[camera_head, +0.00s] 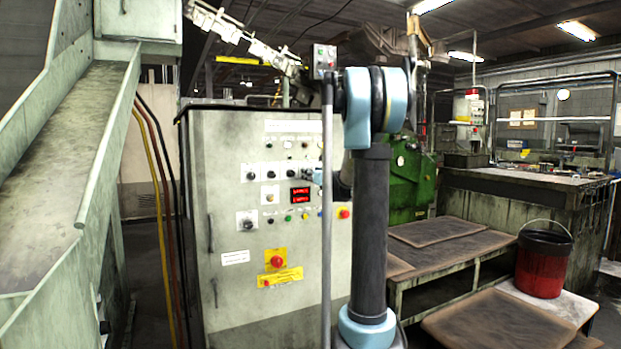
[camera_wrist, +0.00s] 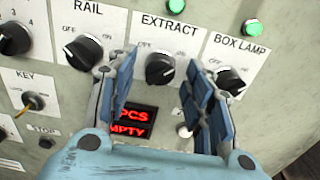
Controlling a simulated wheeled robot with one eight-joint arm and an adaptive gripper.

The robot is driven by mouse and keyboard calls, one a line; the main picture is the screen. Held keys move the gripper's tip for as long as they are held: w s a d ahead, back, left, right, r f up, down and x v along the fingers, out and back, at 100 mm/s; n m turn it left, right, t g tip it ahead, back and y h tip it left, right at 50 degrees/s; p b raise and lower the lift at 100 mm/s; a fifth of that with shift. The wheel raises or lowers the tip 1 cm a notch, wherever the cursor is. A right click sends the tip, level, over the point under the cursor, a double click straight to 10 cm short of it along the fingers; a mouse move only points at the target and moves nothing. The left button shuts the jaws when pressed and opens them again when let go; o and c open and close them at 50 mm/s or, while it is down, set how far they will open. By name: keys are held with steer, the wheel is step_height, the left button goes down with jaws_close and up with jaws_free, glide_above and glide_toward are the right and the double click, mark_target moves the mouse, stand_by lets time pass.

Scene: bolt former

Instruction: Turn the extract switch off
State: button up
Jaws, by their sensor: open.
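The extract switch (camera_wrist: 160,68) is a black rotary knob on a white plate under the label EXTRACT in the wrist view. Its pointer is tilted toward the right, and a green lamp (camera_wrist: 168,8) above it is lit. My gripper (camera_wrist: 165,75) is open and empty, with one blue-padded finger on each side of the knob in the picture. Whether the fingers touch the knob cannot be told. In the head view my arm hides part of the control cabinet (camera_head: 225,290), and the extract switch cannot be made out clearly there.
The rail switch (camera_wrist: 84,52) is just left of the fingers, and the box lamp switch (camera_wrist: 231,80) is close on the right, partly behind a finger. A red display (camera_wrist: 128,121) sits below. A red emergency button (camera_head: 277,262) is lower on the cabinet. A bucket (camera_head: 541,265) stands right.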

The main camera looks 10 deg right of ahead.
steer(key=shift+w, duration=0.25)
steer(key=c, duration=1)
steer(key=shift+c, duration=0.2)
